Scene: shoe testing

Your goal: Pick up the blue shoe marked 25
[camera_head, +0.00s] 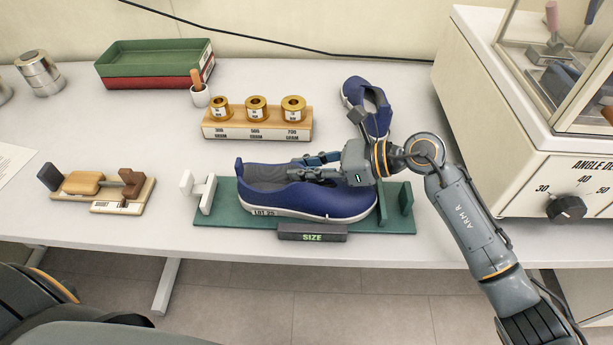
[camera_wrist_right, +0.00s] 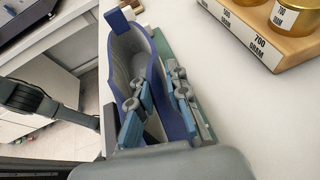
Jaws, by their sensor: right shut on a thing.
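The blue shoe marked "LOT 25" (camera_head: 300,198) has a white sole and grey lining. It sits on the green sizing board (camera_head: 216,219), heel to the left, between a white stop and a green stop. My right gripper (camera_head: 312,167) is shut on the shoe's far side wall. In the right wrist view, one finger of the right gripper (camera_wrist_right: 160,100) is inside the shoe opening and the other outside; the shoe (camera_wrist_right: 117,60) shows between and left of them. The arm covers part of the toe. My left gripper is not in view.
A second blue shoe (camera_head: 352,92) lies behind my right wrist. A wooden block (camera_head: 240,131) with brass weights stands behind the board. A white machine (camera_head: 480,110) is at the right. A wooden fixture (camera_head: 92,188) is at the left, and green and red trays (camera_head: 150,69) are behind.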

